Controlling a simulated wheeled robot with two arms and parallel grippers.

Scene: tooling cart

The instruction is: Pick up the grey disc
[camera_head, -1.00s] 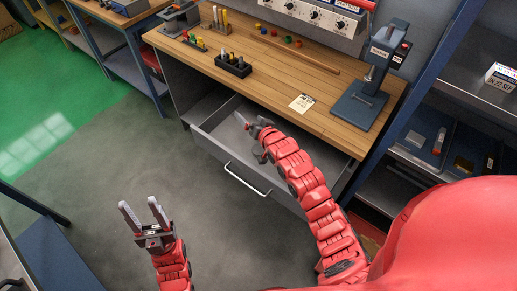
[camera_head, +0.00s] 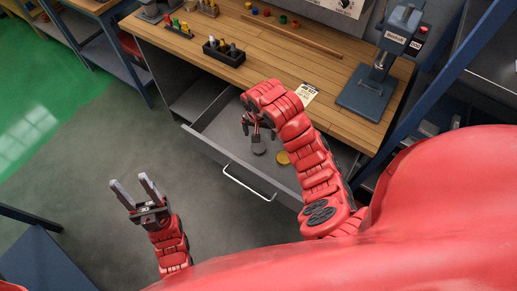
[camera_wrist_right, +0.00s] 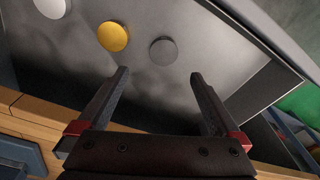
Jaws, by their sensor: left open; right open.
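The grey disc (camera_head: 259,148) lies flat in the open drawer (camera_head: 225,126). In the right wrist view the grey disc (camera_wrist_right: 163,50) is ahead of the fingertips, between their lines and apart from them. My right gripper (camera_head: 257,134) reaches down into the drawer above the disc, open and empty; it also shows in the right wrist view (camera_wrist_right: 158,78). My left gripper (camera_head: 134,187) is open and empty over the floor, left of the drawer.
A yellow disc (camera_head: 283,158) lies beside the grey one; a whitish disc (camera_wrist_right: 52,6) is farther left in the wrist view. The drawer's front has a handle (camera_head: 248,184). The wooden worktop (camera_head: 300,72) overhangs the back, with a blue press (camera_head: 372,92) on it.

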